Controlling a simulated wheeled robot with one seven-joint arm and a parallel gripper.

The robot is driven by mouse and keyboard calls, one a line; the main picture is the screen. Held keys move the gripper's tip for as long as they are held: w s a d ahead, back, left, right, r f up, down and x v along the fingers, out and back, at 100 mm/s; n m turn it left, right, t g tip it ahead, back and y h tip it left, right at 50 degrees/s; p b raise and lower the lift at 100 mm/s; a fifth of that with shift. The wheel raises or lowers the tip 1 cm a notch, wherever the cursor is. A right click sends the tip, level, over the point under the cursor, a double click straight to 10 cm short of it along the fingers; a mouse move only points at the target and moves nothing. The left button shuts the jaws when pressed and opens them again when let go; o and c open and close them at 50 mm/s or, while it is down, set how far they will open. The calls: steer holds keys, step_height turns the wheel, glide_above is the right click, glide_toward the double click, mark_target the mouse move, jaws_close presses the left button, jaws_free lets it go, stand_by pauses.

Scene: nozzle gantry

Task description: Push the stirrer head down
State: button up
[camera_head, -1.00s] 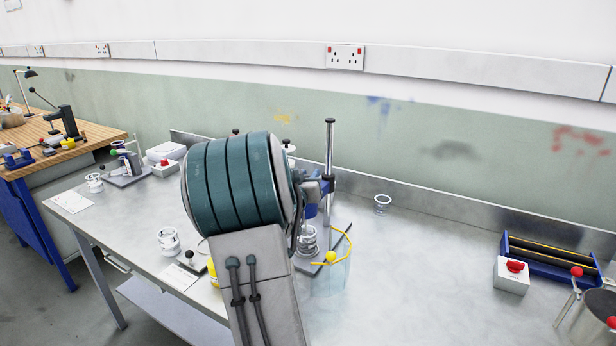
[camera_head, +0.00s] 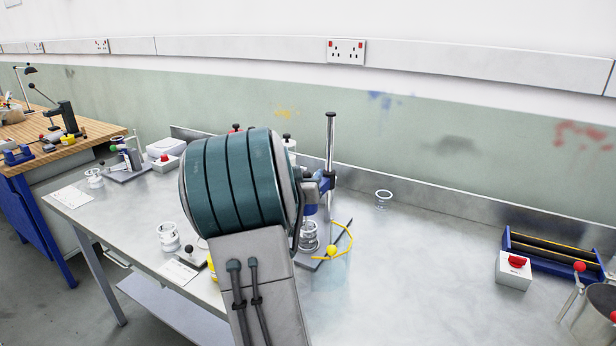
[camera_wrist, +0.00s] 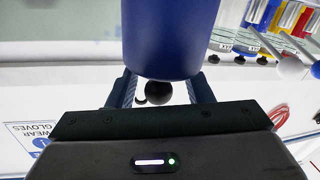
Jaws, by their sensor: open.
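The stirrer stands on the bench behind my arm, with a silver post (camera_head: 330,150) and a blue head (camera_head: 311,209) partly hidden by my arm. A glass vessel (camera_head: 309,236) is under the head. In the wrist view a large blue cylinder (camera_wrist: 170,35), which looks like the stirrer head, fills the top middle. A black ball knob (camera_wrist: 158,93) shows below its edge, between my fingers. My gripper (camera_wrist: 162,88) is open, its fingers apart on either side of the knob. Contact with the blue cylinder cannot be told. In the head view my arm hides the gripper.
A yellow curved handle with a ball (camera_head: 331,250) stands close right of the stirrer, on a clear guard. A glass jar (camera_head: 383,199) stands further right. A red-button box (camera_head: 513,270) and blue rack (camera_head: 550,262) are at the right. Bare bench lies between.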

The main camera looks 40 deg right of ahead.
steer(key=v, duration=1.2)
steer(key=shift+s+a+b, duration=0.2)
steer(key=shift+a+b, duration=0.05)
steer(key=shift+b, duration=0.1)
